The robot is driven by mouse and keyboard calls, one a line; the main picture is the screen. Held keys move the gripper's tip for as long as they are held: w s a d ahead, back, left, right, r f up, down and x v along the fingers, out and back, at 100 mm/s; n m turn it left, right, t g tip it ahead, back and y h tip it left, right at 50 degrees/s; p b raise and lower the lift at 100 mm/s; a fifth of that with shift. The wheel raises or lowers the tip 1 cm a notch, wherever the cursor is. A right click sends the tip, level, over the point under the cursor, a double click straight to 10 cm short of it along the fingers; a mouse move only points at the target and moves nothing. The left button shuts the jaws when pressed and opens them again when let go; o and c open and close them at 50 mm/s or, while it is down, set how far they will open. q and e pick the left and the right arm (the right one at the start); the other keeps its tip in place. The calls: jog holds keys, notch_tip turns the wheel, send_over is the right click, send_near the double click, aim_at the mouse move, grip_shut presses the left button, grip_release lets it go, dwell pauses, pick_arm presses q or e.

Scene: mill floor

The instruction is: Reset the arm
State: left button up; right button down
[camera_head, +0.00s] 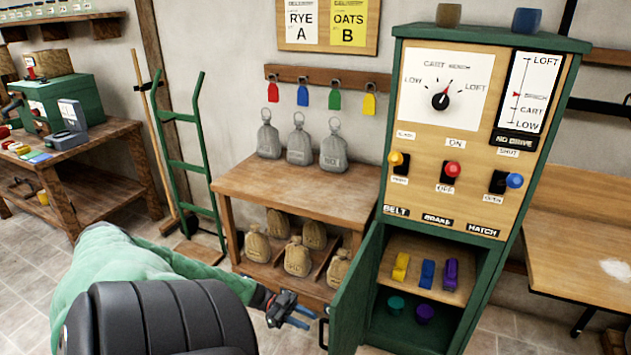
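My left arm comes in from the lower left, with a pale green sleeve and a black rounded link. My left gripper (304,316) is low in the middle of the head view. Its two blue fingertips stand apart with nothing seen between them. It is just left of the open green door (354,292) of the control cabinet (490,140), close to the door's dark handle (323,334). I cannot tell whether it touches the handle. My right gripper is not in view.
A wooden bench (240,182) holds grey sacks on top and brown sacks below, behind my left gripper. A green hand truck (190,160) leans on the wall. The cabinet's shelf (440,291) holds small coloured pieces. A table (570,230) stands right.

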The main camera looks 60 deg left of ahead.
pick_arm(q)
jog(key=shift+v, duration=1)
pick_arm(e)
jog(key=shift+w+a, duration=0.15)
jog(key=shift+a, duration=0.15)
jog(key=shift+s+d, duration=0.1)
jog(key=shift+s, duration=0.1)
